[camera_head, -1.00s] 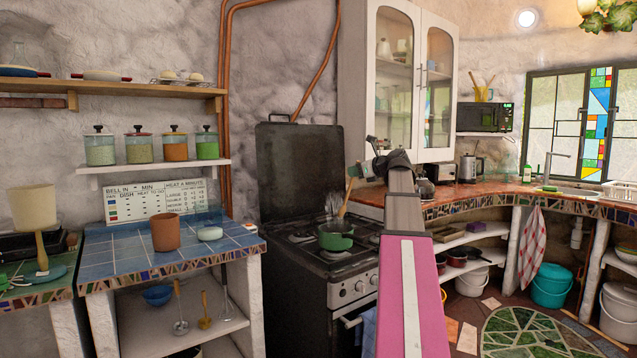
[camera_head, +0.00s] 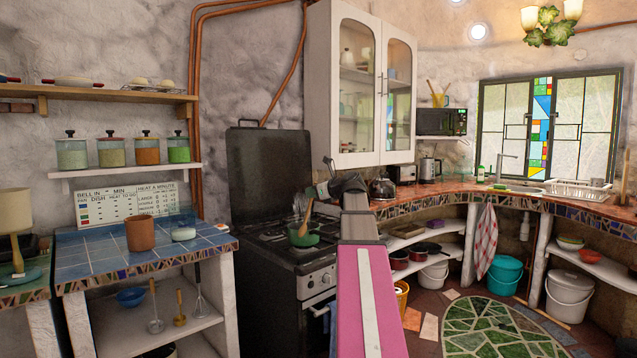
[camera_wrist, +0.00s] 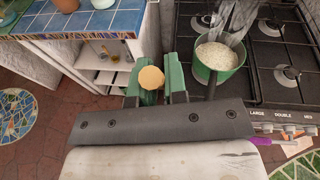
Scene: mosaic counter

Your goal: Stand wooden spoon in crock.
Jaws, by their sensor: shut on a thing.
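A wooden spoon (camera_head: 306,219) hangs steeply down from my gripper (camera_head: 322,189) in the head view, in front of the stove. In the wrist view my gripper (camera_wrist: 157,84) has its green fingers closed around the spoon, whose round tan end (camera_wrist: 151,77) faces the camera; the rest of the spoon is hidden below. A plain terracotta crock (camera_head: 140,235) stands upright on the blue-tiled counter at the left, well apart from my gripper. No utensil sticks out of it. Its edge also shows at the top left of the wrist view (camera_wrist: 67,5).
A green pot (camera_head: 303,238) sits on the black stove (camera_head: 288,262); in the wrist view it holds pale grains. A glass-lidded white dish (camera_head: 183,233) stands right of the crock on the tiled counter (camera_head: 92,263). Jars line the shelf above (camera_head: 125,170).

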